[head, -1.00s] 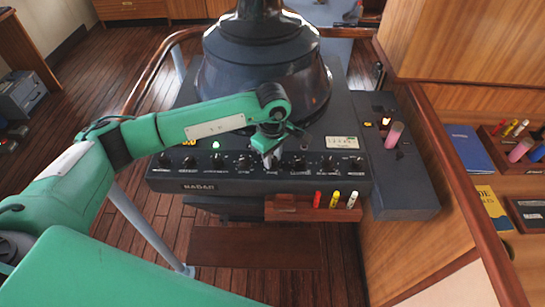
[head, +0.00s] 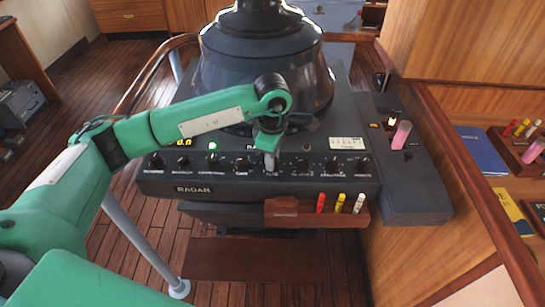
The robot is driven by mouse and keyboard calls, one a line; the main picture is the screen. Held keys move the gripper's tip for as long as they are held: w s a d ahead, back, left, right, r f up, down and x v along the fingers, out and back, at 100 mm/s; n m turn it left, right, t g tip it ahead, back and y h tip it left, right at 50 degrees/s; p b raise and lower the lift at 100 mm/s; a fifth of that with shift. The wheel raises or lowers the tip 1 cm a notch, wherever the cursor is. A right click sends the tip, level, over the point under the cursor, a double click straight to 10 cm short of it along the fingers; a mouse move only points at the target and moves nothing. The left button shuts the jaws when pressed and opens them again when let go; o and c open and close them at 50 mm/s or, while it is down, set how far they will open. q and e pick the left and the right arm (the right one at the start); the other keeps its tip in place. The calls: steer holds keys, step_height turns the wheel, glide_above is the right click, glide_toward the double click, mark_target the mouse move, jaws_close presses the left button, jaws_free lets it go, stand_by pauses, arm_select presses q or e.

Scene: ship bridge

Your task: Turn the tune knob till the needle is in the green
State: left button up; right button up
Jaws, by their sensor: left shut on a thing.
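The radar console (head: 215,190) stands ahead with a row of black knobs along its sloped front panel. My left gripper (head: 271,166) points down at a knob near the middle of the row and is shut on it; this looks like the tune knob, mostly hidden by the fingers, and its label is too small to read surely. A small pale meter (head: 346,143) sits at the right of the panel; its needle and green band are too small to make out. My right gripper is not in view.
Other knobs sit close on both sides, such as one (head: 303,163) just right of my gripper. A wooden holder (head: 285,212) with red, yellow and white markers hangs below the panel. A pink cylinder (head: 401,135) stands on the right side.

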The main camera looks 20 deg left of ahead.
arm_select(q)
steer(key=o, duration=1)
steer(key=shift+r+b, duration=1.8)
steer(key=shift+r, duration=5.15)
steer(key=shift+f, duration=0.1)
